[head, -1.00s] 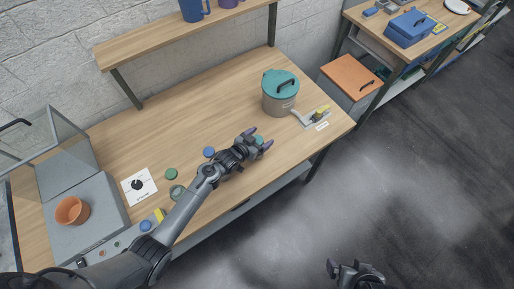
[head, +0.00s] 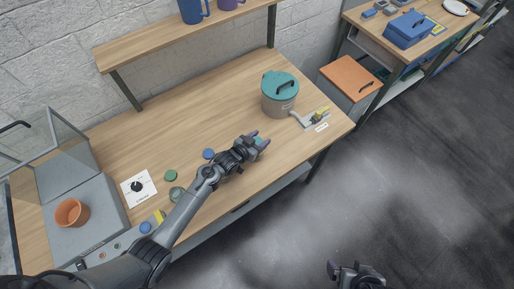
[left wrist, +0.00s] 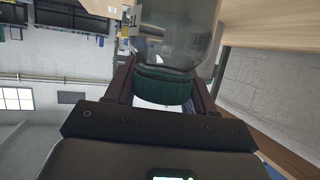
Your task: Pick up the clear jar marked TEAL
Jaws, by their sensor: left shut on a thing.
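A clear jar (left wrist: 178,35) with a dark teal ribbed lid (left wrist: 165,88) fills the upper middle of the left wrist view. My left gripper (head: 259,142) is over the front right part of the wooden table, and its fingers are shut on the jar at the lid, one on each side. In the head view only a small teal patch shows between the fingers; the gripper hides the rest. My right gripper (head: 354,272) is at the bottom edge of the head view, away from the table.
A grey pot with a teal lid (head: 279,96) stands behind the gripper, beside a bracket with a yellow part (head: 318,116). A blue lid (head: 208,154) and a green lid (head: 170,175) lie left of it. The table's middle (head: 150,130) is clear.

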